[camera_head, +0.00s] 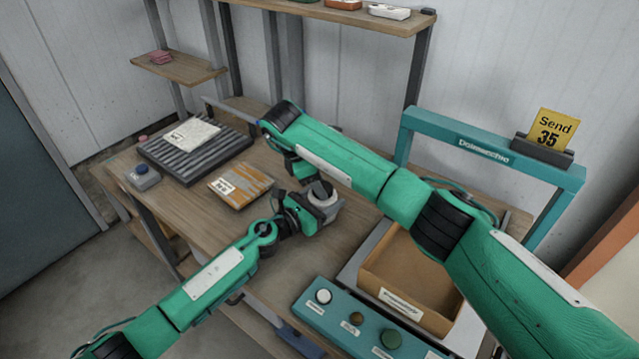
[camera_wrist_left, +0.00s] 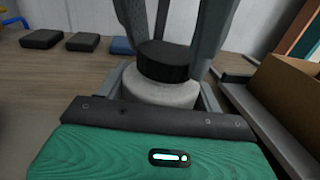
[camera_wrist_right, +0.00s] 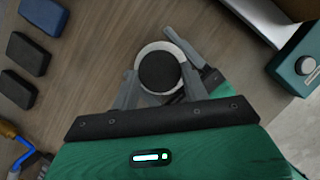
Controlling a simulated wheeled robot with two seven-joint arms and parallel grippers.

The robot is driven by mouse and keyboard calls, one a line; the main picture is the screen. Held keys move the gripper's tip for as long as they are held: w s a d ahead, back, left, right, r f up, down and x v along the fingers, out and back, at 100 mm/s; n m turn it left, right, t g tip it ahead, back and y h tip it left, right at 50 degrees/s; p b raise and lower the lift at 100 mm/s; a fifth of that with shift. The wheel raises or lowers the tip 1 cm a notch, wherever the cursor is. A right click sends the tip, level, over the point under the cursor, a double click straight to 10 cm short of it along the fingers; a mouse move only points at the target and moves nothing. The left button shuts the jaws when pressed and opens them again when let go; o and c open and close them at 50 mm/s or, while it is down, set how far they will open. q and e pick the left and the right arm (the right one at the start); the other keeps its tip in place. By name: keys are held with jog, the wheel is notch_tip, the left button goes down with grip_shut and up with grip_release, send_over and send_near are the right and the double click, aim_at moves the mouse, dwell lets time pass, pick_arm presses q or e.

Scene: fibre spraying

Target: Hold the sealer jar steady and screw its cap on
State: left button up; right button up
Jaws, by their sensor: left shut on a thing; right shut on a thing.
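The white sealer jar (camera_head: 325,201) stands upright over the workbench, with its black cap (camera_head: 320,188) on top. In the left wrist view the jar (camera_wrist_left: 160,90) sits between the fingers of my left gripper (camera_wrist_left: 165,95), which is shut on it. The fingers of my right gripper (camera_wrist_right: 160,82) come down from above and are shut on the cap, which also shows in the left wrist view (camera_wrist_left: 163,62). The right wrist view looks down on the round cap (camera_wrist_right: 160,72) with the pale jar rim around it. The threads are hidden.
A cardboard box (camera_head: 385,262) stands right of the jar, behind a green button panel (camera_head: 350,318). An orange-brown panel (camera_head: 240,184) and a ribbed dark tray (camera_head: 160,152) lie to the left. Dark blocks (camera_wrist_right: 25,52) lie nearby. A green frame (camera_head: 480,150) stands behind.

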jog(key=m, duration=0.2)
jog(key=m+g, duration=0.1)
jog(key=m, duration=0.1)
jog(key=m+g, duration=0.1)
jog(key=m, duration=0.1)
jog(key=shift+w, duration=0.35)
jog(key=m+g, duration=0.1)
jog(key=m, duration=0.1)
jog(key=m+y, duration=0.1)
jog(key=m, duration=0.1)
jog(key=shift+w+d+m+g, duration=0.2)
jog(key=shift+m+g, duration=0.1)
jog(key=shift+g, duration=0.1)
jog(key=o, duration=0.9)
jog(key=shift+s, duration=0.1)
jog(key=shift+r, duration=2.25)
jog(key=shift+c, duration=0.3)
